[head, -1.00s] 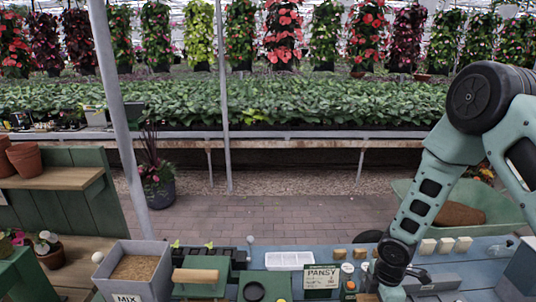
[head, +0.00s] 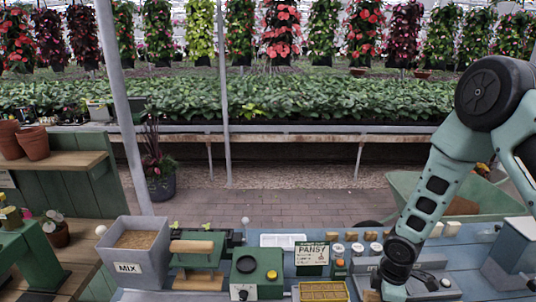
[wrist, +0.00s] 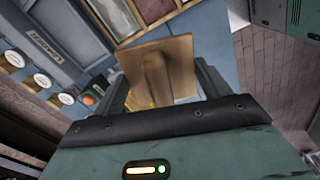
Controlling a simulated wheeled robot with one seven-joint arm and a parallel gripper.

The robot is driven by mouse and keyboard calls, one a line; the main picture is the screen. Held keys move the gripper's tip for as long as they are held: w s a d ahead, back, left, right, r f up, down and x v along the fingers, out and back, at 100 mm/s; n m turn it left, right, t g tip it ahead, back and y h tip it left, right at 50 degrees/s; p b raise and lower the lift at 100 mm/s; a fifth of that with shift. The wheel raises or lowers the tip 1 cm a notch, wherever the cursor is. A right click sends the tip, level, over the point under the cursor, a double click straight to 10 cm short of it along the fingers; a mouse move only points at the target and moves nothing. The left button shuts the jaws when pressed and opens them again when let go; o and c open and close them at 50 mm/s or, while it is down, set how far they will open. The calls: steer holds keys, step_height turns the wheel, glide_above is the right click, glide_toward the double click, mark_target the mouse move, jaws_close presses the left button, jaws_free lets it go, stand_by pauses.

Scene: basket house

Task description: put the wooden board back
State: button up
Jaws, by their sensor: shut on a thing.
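My gripper (wrist: 160,95) is shut on the wooden board (wrist: 178,55), a light brown flat piece with a raised grip bar between the fingers. In the wrist view the board is tilted and held above the blue bench. I cannot tell from the head view how high the board is above the bench.
On the blue bench stand a grey MIX bin (head: 140,268), a green press-like stand with a wooden handle (head: 192,247), a green scale (head: 257,272), a PANSY sign (head: 312,254), a yellow-rimmed tray (head: 323,291) and several small jars. A wheelbarrow (head: 405,185) stands behind the bench.

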steer(key=f+m+b, duration=0.3)
steer(key=m+b, duration=0.1)
steer(key=s+d+f+m+b, duration=0.1)
steer(key=f+m+b, duration=0.3)
steer(key=d+f+m+b, duration=0.1)
steer(key=f+m+b, duration=0.3)
steer(key=b, duration=0.1)
steer(key=shift+s+d+f, duration=0.1)
steer(key=shift+s+d, duration=0.1)
steer(key=shift+d, duration=0.05)
steer(key=m+b, duration=0.1)
steer(key=f+m, duration=0.1)
steer(key=shift+s+d+f+m+b, duration=0.1)
steer(key=shift+d+m+b, duration=0.15)
steer(key=shift+m+b, duration=0.1)
steer(key=shift+s, duration=0.1)
